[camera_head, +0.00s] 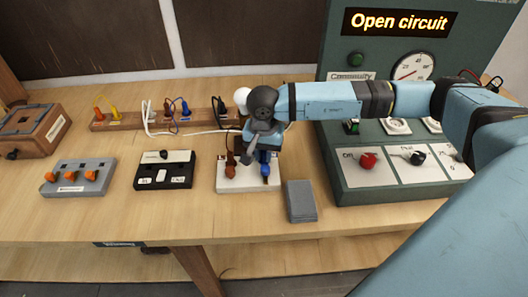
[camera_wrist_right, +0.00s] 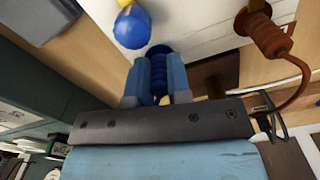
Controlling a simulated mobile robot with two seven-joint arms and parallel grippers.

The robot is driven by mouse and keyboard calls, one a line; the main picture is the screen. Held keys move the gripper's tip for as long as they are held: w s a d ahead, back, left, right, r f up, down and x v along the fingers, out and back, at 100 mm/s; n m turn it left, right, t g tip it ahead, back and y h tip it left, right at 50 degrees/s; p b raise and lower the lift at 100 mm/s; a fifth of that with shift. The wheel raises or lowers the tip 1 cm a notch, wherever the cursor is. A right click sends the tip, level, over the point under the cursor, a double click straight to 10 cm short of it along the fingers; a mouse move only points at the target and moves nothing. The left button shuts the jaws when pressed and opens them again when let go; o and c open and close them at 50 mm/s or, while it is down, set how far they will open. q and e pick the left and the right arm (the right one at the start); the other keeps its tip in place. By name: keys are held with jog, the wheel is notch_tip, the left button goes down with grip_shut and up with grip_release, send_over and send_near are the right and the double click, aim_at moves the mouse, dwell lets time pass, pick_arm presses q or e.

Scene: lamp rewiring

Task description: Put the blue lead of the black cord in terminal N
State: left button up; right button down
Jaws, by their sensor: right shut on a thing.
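My right gripper (camera_head: 255,158) points down over the lamp's white terminal base (camera_head: 248,187). In the right wrist view my right gripper (camera_wrist_right: 157,82) is shut on a blue ribbed lead (camera_wrist_right: 158,52), whose tip is close over the white base. A rounded blue part on a yellow piece (camera_wrist_right: 131,28), probably terminal N, is just left of the held lead and looks apart from it. A brown ribbed lead (camera_wrist_right: 268,35) with a bent wire is at the right, and it shows in the head view (camera_head: 230,172). The black cord is mostly hidden by my gripper. My left gripper is out of view.
A grey block (camera_head: 300,202) lies right of the base. A black switch unit (camera_head: 164,170) and a grey connector block (camera_head: 79,177) are to the left. A wooden plug rack (camera_head: 130,120) stands behind. The green tester (camera_head: 385,195) reads "Open circuit".

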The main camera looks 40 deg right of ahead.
jog(key=shift+f+b, duration=0.3)
jog(key=c, duration=1)
grip_release()
notch_tip(320, 180, up, 14)
jog(key=shift+f, duration=0.1)
